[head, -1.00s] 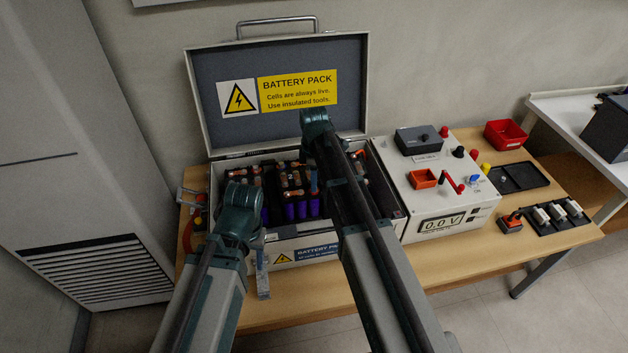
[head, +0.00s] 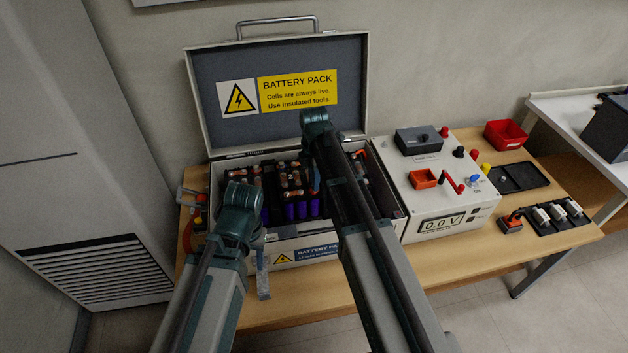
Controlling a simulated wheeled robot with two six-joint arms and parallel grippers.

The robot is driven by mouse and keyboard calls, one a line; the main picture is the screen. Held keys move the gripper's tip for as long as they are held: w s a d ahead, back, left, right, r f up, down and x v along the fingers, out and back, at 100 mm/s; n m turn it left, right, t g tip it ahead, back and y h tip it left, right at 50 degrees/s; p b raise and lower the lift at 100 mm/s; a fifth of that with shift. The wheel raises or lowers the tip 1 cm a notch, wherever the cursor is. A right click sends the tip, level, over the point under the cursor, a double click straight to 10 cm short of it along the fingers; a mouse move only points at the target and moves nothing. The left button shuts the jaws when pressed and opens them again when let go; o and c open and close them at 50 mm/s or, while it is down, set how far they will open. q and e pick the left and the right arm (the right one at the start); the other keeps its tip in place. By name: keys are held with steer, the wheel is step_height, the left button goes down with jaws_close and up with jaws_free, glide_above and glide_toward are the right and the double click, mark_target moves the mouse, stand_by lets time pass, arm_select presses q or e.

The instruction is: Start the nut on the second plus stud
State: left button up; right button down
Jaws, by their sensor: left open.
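The open battery case (head: 335,250) stands on the bench, with copper-coloured busbars (head: 291,178) over purple cells (head: 302,210) inside. The second plus stud and its nut are too small or hidden to pick out. My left gripper (head: 263,284) hangs low at the case's front wall, partly behind my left arm; it is open, and nothing shows in it. My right arm reaches over the case and covers part of its inside. My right gripper (head: 316,178) is mostly hidden behind that arm, down among the busbars, so its jaws and anything in them cannot be made out.
Right of the case stands a white meter box (head: 430,195) reading 0.0 V, with an orange tray (head: 423,178) on it. The raised lid (head: 350,70) bounds the back.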

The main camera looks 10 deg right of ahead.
steer(key=shift+f+m, duration=0.1)
steer(key=shift+m, duration=2.4)
steer(key=c, duration=1.1)
jaws_free()
steer(key=n, duration=0.5)
steer(key=shift+c, duration=0.2)
